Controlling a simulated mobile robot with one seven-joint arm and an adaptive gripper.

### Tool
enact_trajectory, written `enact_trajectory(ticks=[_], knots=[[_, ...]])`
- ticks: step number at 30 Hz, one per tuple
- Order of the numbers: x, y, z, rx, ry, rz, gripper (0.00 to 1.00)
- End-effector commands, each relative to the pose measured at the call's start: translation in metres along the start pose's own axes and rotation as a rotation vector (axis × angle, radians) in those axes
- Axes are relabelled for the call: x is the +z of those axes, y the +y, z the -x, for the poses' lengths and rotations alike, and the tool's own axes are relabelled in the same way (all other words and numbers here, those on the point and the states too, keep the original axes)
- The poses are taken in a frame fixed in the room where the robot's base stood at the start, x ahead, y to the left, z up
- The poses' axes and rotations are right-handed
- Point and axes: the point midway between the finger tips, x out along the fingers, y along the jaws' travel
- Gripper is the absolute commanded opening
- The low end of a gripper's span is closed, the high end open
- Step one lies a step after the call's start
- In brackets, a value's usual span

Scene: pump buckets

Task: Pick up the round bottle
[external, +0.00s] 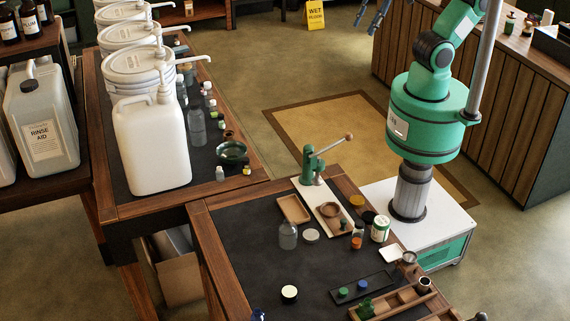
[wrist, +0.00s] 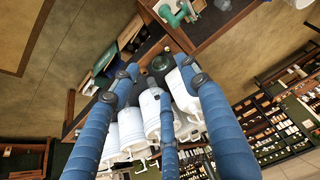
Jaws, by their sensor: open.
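A clear round-bodied bottle (external: 288,236) stands upright on the near table's dark top, beside a small wooden tray. Another clear bottle (external: 197,126) stands on the left table. I cannot tell which of them the task names. My gripper (external: 368,22) is at the top edge of the external view, high and well away from both bottles. In the wrist view my gripper's blue fingers (wrist: 165,85) are spread apart with nothing held. A dark green rounded vessel (wrist: 160,64) shows beyond them, partly hidden by the fingers.
White pump buckets (external: 137,64) and a white jug (external: 152,145) crowd the left table. A green lever press (external: 313,165) stands at the near table's back edge. Jars, lids and a black tray (external: 363,288) lie to its right. Open floor (external: 330,125) separates the tables and counter.

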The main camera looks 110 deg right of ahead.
Motion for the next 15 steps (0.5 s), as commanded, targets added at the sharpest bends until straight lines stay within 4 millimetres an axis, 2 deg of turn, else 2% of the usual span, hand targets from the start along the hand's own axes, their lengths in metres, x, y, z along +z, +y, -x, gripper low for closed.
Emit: enact_trajectory(ticks=[8, 15], knots=[[-0.053, 0.002, -0.010, 0.004, -0.043, -0.039, 0.46], [-0.104, 0.004, -0.030, 0.009, -0.082, -0.079, 0.46]])
